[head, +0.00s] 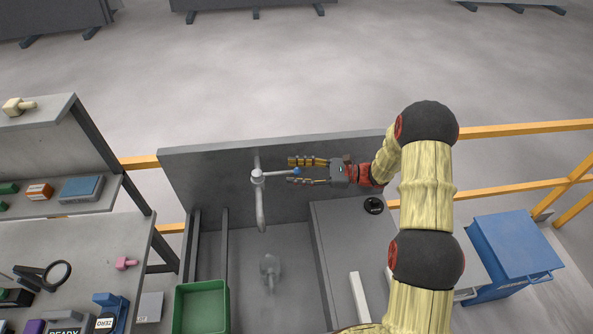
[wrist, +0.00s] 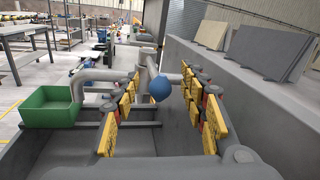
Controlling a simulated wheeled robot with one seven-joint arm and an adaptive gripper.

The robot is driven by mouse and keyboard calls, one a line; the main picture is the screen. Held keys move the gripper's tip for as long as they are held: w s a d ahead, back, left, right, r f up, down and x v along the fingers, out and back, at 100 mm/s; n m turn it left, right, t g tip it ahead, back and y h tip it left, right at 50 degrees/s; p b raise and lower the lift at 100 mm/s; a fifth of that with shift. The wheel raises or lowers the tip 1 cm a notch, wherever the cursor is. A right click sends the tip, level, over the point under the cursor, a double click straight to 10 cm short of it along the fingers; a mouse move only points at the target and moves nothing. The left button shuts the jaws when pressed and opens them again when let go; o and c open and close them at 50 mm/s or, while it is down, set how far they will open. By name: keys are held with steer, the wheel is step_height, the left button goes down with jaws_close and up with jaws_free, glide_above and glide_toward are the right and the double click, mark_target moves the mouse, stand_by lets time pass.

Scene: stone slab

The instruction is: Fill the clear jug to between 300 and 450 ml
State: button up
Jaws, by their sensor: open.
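A grey tap (head: 257,178) stands at the back panel of the sink, its curved spout (head: 261,215) reaching over the basin. Its lever points right and ends in a blue knob (head: 296,171). My gripper (head: 291,171) is open, with its fingers on both sides of the knob. In the wrist view the blue knob (wrist: 160,88) sits between the spread yellow finger pads, with gaps on both sides. A pale grey shape (head: 270,268) lies below the spout in the basin; I cannot tell whether it is the clear jug. I see no clear water stream.
A green bin (head: 202,307) stands at the front left of the sink. A grey counter (head: 343,235) with a black round piece (head: 373,205) is to the right. A grey back panel (head: 215,160) rises behind the tap. A blue cabinet (head: 515,245) stands far right.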

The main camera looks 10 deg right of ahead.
steer(key=shift+c, duration=0.8)
jaws_close()
